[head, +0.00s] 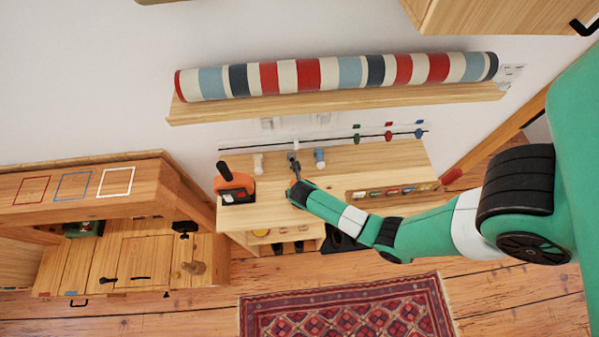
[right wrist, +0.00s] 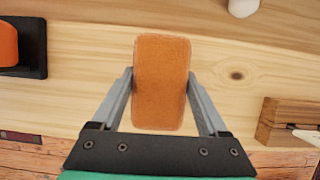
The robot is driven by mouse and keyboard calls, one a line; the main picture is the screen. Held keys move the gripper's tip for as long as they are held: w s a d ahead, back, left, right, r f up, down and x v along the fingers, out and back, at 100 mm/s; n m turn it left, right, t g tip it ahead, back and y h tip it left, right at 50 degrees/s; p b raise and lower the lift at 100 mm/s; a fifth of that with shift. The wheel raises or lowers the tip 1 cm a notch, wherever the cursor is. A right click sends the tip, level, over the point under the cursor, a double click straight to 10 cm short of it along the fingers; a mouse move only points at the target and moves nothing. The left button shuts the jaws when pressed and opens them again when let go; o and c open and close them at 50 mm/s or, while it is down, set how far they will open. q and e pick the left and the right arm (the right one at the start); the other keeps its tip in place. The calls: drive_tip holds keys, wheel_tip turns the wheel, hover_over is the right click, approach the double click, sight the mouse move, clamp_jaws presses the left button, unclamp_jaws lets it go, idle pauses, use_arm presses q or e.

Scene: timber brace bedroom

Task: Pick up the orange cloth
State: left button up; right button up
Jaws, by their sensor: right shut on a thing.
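The orange cloth (right wrist: 161,85) is a small rounded rectangular pad in the right wrist view. It sits between the two fingers of my right gripper (right wrist: 161,78), and the fingers press its left and right sides. In the head view my right gripper (head: 294,166) is over the wooden worktop (head: 345,160), and I cannot make out the cloth there. How far the cloth is above the worktop is hard to tell. My left gripper is not in view.
An orange object with a black handle (head: 235,181) stands left of the gripper. A blue-grey cylinder (head: 319,158) and a pale one (head: 258,163) stand close by. A wooden rack (head: 355,194) holds small coloured items at right. A shelf (head: 340,103) with a striped roll (head: 340,73) hangs above.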

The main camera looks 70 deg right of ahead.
drive_tip(key=shift+r, duration=0.15)
drive_tip(key=shift+r, duration=0.35)
drive_tip(key=r, duration=0.4)
drive_tip(key=shift+s+a+p, duration=0.1)
drive_tip(key=shift+s+p, duration=0.2)
drive_tip(key=shift+p, duration=0.1)
drive_tip(key=s+a+r+p, duration=0.1)
drive_tip(key=s+a+r, duration=0.4)
drive_tip(key=s+r, duration=0.3)
drive_tip(key=s, duration=0.4)
drive_tip(key=shift+s+r, duration=0.2)
drive_tip(key=shift+r, duration=0.05)
